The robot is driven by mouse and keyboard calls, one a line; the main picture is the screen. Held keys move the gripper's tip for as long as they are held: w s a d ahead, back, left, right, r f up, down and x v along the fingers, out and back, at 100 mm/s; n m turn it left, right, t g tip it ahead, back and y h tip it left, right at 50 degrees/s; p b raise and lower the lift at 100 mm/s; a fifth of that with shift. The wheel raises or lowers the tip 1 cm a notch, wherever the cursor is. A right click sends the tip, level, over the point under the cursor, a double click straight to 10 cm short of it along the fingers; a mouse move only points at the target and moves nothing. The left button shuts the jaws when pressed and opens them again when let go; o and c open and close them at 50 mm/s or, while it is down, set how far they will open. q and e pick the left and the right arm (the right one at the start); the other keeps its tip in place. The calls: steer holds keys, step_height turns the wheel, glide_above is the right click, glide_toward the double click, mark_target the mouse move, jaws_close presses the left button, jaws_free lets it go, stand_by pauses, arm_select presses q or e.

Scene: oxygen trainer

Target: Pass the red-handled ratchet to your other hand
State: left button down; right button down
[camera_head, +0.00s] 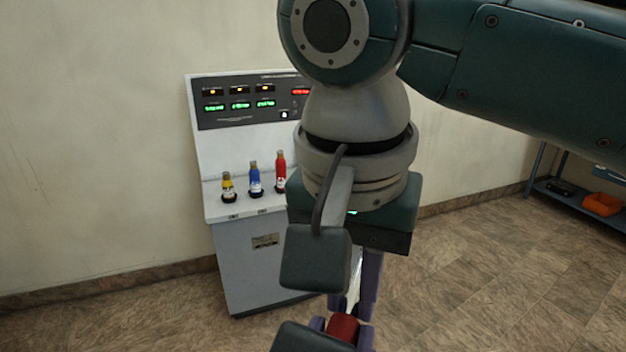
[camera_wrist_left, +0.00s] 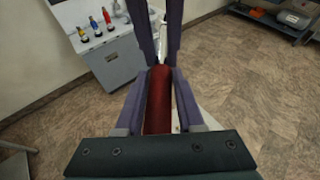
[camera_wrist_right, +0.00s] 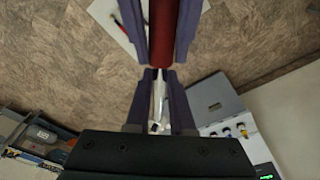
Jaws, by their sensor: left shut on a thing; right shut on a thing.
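The ratchet's red handle (camera_wrist_left: 159,100) lies between the fingers of my left gripper (camera_wrist_left: 161,78), which is shut on it. In the right wrist view the handle (camera_wrist_right: 165,35) shows at the top between the left fingers. My right gripper (camera_wrist_right: 160,76) is shut on the ratchet's bare metal part (camera_wrist_right: 159,98). The two grippers face each other, fingertips close together, both on the ratchet. In the head view the red handle (camera_head: 343,328) shows at the bottom; my right gripper (camera_head: 358,285) points down above it. The ratchet's head is partly hidden by the fingers.
A grey console (camera_head: 265,255) with lit displays stands by the wall, with yellow (camera_head: 228,187), blue (camera_head: 255,180) and red (camera_head: 280,172) bottle-like fittings on its ledge. A shelf (camera_head: 570,196) with an orange bin (camera_head: 602,204) is at the far right. The floor between is clear.

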mark_target(344, 316)
steer(key=shift+a, duration=0.2)
stand_by(0.7)
steer(key=c, duration=0.7)
jaws_free()
steer(key=shift+d, duration=0.1)
step_height(344, 316, up, 12)
steer(key=s, duration=0.2)
steer(key=d+f+n+g+y, duration=0.1)
steer(key=d+f+n, duration=0.2)
steer(key=d+f, duration=0.45)
steer(key=s+a+f+n+y, duration=0.3)
steer(key=s+f+n, duration=0.1)
steer(key=s+f, duration=0.35)
steer(key=s+d+f+t+h, duration=0.1)
steer(key=s+d, duration=0.2)
steer(key=s+d+f+t+h, duration=0.1)
steer(key=s+d, duration=0.2)
steer(key=d, duration=0.1)
steer(key=s+d+f+t+h, duration=0.1)
steer(key=s+d, duration=0.2)
steer(key=shift+d+f, duration=0.2)
steer(key=shift+f, duration=0.1)
